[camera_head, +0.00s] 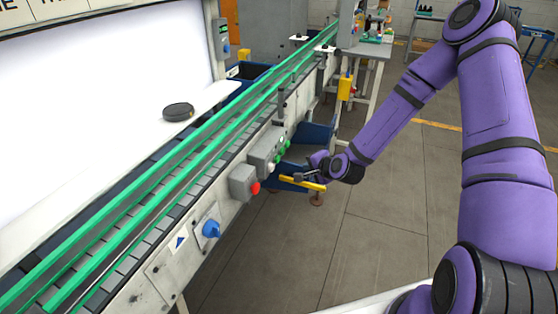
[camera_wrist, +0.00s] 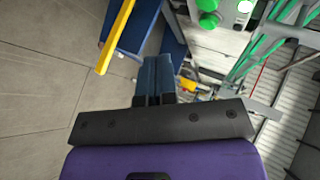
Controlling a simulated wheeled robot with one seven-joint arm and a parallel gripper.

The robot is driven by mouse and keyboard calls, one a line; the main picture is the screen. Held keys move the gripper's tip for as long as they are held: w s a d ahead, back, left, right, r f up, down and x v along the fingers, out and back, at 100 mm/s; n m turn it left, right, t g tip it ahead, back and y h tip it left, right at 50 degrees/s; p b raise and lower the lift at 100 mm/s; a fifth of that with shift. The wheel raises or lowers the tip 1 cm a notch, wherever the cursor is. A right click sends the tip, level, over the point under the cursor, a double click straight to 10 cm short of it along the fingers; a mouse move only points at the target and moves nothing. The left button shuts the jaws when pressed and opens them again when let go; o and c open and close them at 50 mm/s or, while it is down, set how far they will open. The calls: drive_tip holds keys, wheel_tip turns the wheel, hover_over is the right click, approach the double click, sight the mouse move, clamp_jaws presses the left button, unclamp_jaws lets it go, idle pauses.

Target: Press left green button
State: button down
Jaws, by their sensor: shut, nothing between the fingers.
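A grey control box (camera_head: 262,150) on the side of the conveyor carries green buttons (camera_head: 283,148) and a pale button near them. In the wrist view two round green buttons (camera_wrist: 208,12) show at the top edge, partly cut off; I cannot tell which one is the left. My gripper (camera_head: 299,176) is in front of the conveyor side, to the right of and a little below the green buttons, apart from them. In the wrist view the fingers (camera_wrist: 157,62) are shut together with nothing between them, below and left of the green buttons.
A red button (camera_head: 255,188) on a grey box and a blue knob (camera_head: 211,229) sit nearer along the conveyor side. A yellow bar (camera_head: 303,182) on a blue part is close to my gripper. The conveyor's green rails (camera_head: 190,145) run above. The floor at right is open.

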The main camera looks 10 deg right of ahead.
sight(277, 159)
drive_tip(key=w+a, duration=0.4)
drive_tip(key=a, duration=0.1)
drive_tip(key=shift+a, duration=0.15)
drive_tip(key=shift+w+a, duration=0.1)
drive_tip(key=shift+a, duration=0.05)
idle(2.0)
drive_tip(key=shift+w+a, duration=0.1)
drive_tip(key=shift+a, duration=0.1)
